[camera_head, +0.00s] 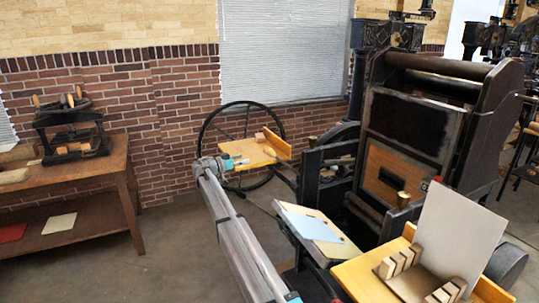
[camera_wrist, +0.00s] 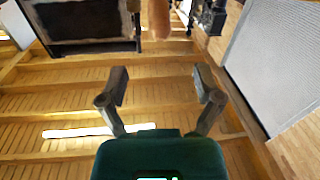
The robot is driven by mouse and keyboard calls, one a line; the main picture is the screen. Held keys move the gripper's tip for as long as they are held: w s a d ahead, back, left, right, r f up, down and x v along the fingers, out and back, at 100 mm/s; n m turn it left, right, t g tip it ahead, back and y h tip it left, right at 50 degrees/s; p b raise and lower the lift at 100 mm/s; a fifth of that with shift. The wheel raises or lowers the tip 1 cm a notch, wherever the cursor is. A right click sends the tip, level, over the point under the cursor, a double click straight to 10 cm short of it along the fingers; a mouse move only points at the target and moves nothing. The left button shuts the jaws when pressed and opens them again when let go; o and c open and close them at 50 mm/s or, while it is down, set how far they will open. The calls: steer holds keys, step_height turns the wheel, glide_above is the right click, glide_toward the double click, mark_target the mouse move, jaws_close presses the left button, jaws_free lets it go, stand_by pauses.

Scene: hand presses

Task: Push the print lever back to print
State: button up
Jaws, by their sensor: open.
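The platen press (camera_head: 410,110) is a tall dark machine at the right of the head view, with a black upper panel and a wooden-faced lower panel. My gripper (camera_wrist: 160,84) is open in the wrist view, with nothing between its fingers. A blurred brown rounded piece (camera_wrist: 159,16) stands beyond the fingertips at the top edge, apart from them. It may be the print lever's wooden handle, but I cannot tell. I cannot pick out the lever in the head view. My gripper is not clearly visible there; my grey arm reaches up from the bottom.
A yellow board (camera_head: 250,152) lies left of the press, before a large spoked wheel (camera_head: 222,121). A slanted board with a pale blue sheet (camera_head: 311,227) and a yellow stand with a white sheet (camera_head: 462,230) are in front. A wooden table (camera_head: 95,168) stands left, with clear floor beside it.

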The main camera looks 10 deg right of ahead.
mark_target(269, 152)
steer(key=shift+d, duration=0.15)
steer(key=shift+x, duration=6.8)
steer(key=shift+w, duration=0.1)
jaws_close()
